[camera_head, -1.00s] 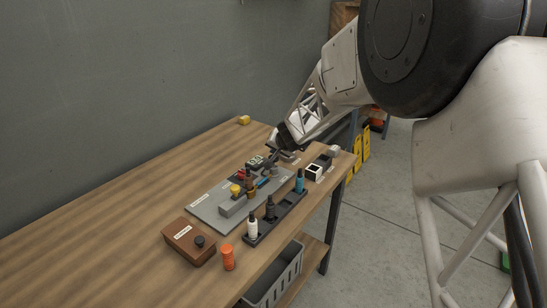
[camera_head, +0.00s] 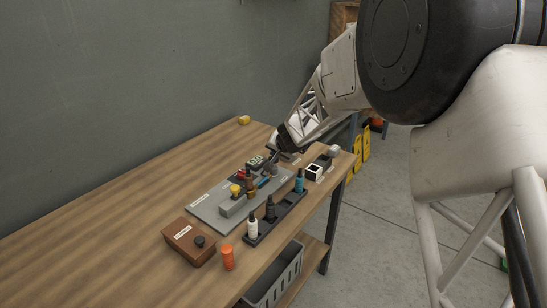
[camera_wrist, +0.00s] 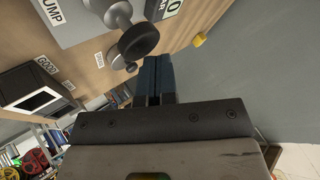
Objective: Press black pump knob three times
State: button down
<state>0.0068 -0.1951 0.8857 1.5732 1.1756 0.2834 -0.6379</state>
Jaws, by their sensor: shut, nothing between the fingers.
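The black pump knob (camera_wrist: 139,40) is a round dark cap on a grey stem in the wrist view, beside a PUMP label (camera_wrist: 47,10) on the grey plate (camera_wrist: 85,22). In the head view the grey plate (camera_head: 205,211) lies on the bench, and the knob is too small there to make out clearly. My gripper (camera_wrist: 153,62) is shut and empty, its fingertips close to the knob's edge. I cannot tell whether they touch it. In the head view my gripper (camera_head: 275,155) is just above the plate's far right end.
A black rack (camera_head: 285,212) with several bottles stands in front of the plate. A brown box with a black knob (camera_head: 199,241) and an orange cylinder (camera_head: 228,257) are at the near left. A white-rimmed box (camera_head: 313,172) is to the right. The bench's left is clear.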

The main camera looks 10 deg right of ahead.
jog(key=shift+f, duration=0.85)
dwell(1.2)
jog(key=shift+r, duration=1.7)
jog(key=shift+r, duration=0.1)
jog(key=shift+r, duration=2.4)
dwell(0.7)
jog(key=shift+r, duration=1.9)
jog(key=shift+f, duration=0.15)
